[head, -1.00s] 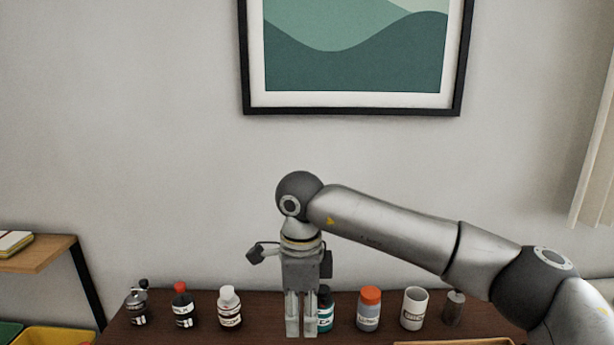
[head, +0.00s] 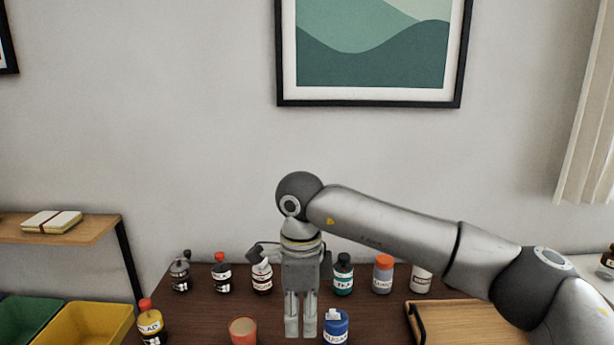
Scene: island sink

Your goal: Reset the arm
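My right arm comes in from the right and reaches over the dark wooden table (head: 200,325). Its gripper (head: 301,328) hangs straight down in front of the bottles, with its two fingers close together and nothing seen between them. A blue bottle with a white cap (head: 335,328) stands just right of the fingertips in the picture; I cannot tell whether they touch. My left gripper is not in view.
Along the table's back stand several bottles, among them a teal one (head: 343,276) and an orange-capped one (head: 383,275). A red cup (head: 243,331) and yellow bottle (head: 151,325) are nearer. A wooden tray (head: 462,312) lies right; yellow (head: 92,325) and green bins (head: 25,318) stand left.

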